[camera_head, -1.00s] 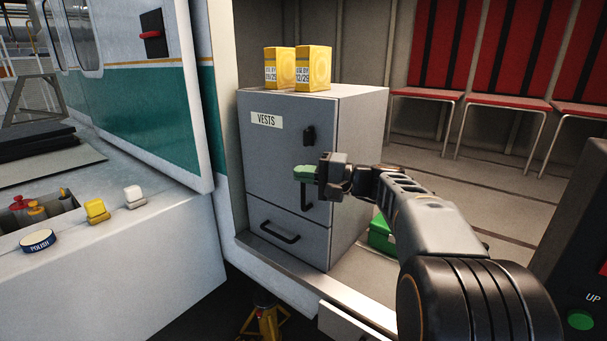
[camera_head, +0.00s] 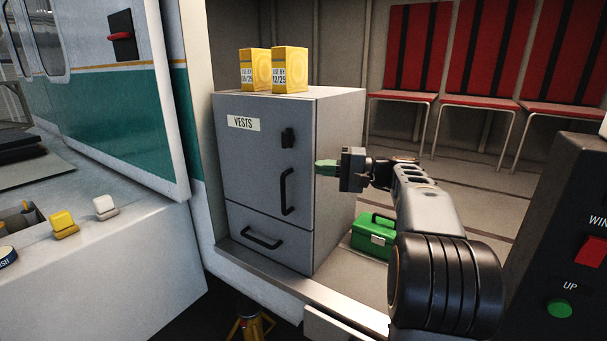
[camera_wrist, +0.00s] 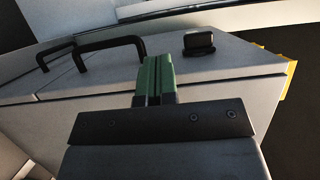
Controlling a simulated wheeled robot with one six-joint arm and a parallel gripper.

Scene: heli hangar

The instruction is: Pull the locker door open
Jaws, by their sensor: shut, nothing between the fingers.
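The grey locker (camera_head: 330,150) stands in the middle of the head view, with a "VESTS" label on its door (camera_head: 255,165). The door looks closed. Its black vertical handle (camera_head: 286,191) is on the right part of the door, with a black latch (camera_head: 288,138) above it. In the wrist view the handle (camera_wrist: 108,47) is left of the fingers and the latch (camera_wrist: 199,43) is to their right. My gripper (camera_head: 324,166) has green fingertips, shut together and empty. It is to the right of the handle in the head view and apart from it. The fingers also show in the wrist view (camera_wrist: 156,78).
A drawer with a black handle (camera_head: 262,239) is below the door. Two yellow boxes (camera_head: 273,69) stand on the locker. A green case (camera_head: 374,236) is on the floor to its right. A white counter (camera_head: 100,255) is at left, and a dark control panel (camera_head: 568,240) at right.

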